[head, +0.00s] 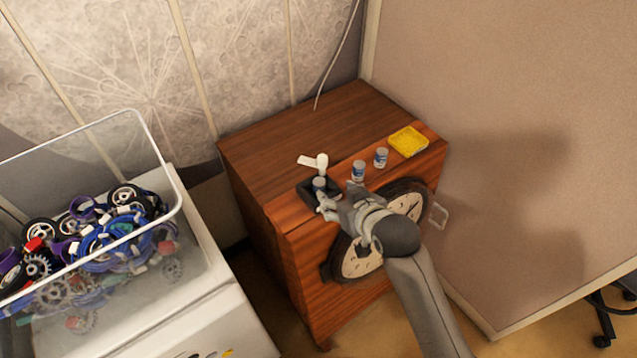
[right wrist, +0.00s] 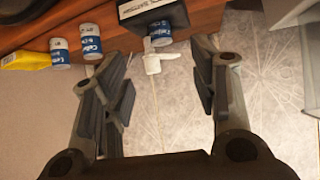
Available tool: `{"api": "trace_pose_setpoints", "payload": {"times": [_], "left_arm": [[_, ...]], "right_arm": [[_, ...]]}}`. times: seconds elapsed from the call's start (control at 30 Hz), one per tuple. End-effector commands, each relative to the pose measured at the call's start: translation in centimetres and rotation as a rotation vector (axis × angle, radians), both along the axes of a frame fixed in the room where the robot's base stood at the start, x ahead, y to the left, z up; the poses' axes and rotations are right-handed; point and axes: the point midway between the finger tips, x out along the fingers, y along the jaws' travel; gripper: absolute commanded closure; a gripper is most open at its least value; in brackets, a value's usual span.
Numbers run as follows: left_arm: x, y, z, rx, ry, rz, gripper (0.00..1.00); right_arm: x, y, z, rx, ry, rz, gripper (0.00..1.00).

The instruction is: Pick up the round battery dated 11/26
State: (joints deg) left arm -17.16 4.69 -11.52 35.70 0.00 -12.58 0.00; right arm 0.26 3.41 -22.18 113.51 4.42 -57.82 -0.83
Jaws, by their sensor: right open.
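Several round batteries with blue and white labels stand on the wooden cabinet. One battery (head: 358,171) is in the middle and another (head: 381,157) is to its right; they also show in the right wrist view, as a nearer battery (right wrist: 90,42) and a farther one (right wrist: 59,51). A third battery (head: 319,183) is at a small black tray (head: 306,192), which carries print too small to read. I cannot read any date. My right gripper (head: 339,198) is open and empty at the cabinet's front edge, close to the black tray. My left gripper is out of view.
A white object (head: 315,162) stands behind the black tray. A yellow tray (head: 408,141) is at the cabinet's right. A round clock (head: 362,260) is at the cabinet's front, partly behind my arm. A clear bin (head: 178,205) of parts stands left. The cabinet's back top is clear.

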Motion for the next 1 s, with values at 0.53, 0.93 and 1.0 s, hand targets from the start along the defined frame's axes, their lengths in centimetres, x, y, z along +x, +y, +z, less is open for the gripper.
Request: {"api": "trace_pose_setpoints", "payload": {"times": [0.53, 0.93, 1.0], "left_arm": [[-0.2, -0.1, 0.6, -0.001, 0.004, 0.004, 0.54], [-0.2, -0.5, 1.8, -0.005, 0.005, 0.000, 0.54], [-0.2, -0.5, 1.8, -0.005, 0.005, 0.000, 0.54]], "right_arm": [[4.3, 2.2, -2.1, 0.005, -0.017, 0.007, 0.46], [6.7, 3.3, -3.8, 0.005, -0.015, 0.006, 0.46], [7.3, 3.5, -4.4, 0.005, -0.016, 0.006, 0.46]]}}
